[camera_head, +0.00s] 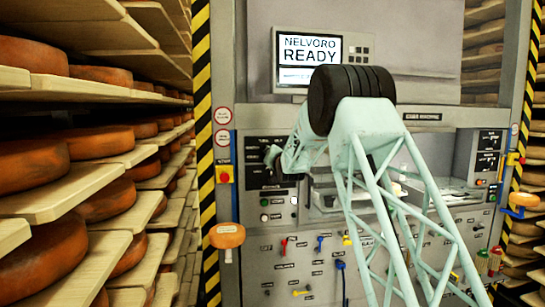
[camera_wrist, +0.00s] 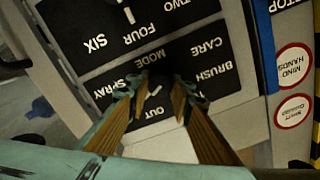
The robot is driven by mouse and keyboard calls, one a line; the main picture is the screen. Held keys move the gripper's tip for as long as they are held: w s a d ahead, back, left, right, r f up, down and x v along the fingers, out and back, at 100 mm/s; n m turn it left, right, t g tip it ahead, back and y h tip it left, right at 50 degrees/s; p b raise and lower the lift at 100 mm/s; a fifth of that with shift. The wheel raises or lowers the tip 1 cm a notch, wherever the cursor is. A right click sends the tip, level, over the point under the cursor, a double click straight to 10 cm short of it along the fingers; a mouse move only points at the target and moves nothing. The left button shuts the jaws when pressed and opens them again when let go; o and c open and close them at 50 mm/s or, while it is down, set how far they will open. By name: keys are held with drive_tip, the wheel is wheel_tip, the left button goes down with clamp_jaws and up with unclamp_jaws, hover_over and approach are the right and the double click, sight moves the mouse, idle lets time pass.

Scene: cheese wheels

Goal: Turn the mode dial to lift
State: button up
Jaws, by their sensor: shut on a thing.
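The mode dial (camera_wrist: 160,78) is a dark knob on a black panel (camera_wrist: 112,62), mostly hidden between my fingers in the wrist view. White labels MODE, CARE, BRUSH, OUT and SPRAY stand around it, upside down; I see no label reading lift. A short white mark shows between the fingertips, but I cannot tell which setting the dial points to. My gripper (camera_wrist: 161,88) is shut on the dial, one finger on each side. In the head view my gripper (camera_head: 271,157) reaches the black panel at the machine's left; the dial is hard to make out there.
Above the panel a screen (camera_head: 309,49) reads "NELVORO READY". A red button on yellow (camera_head: 224,174) and round signs (camera_head: 222,127) lie left of the panel. Several coloured levers are below. Shelves of cheese wheels (camera_head: 35,165) flank the machine.

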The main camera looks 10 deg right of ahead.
idle(0.3)
drive_tip(key=o, duration=0.8)
drive_tip(key=shift+o, duration=0.2)
drive_tip(key=shift+s, duration=0.1)
drive_tip(key=s, duration=1.1)
drive_tip(key=shift+s, duration=0.4)
drive_tip(key=shift+d, duration=0.1)
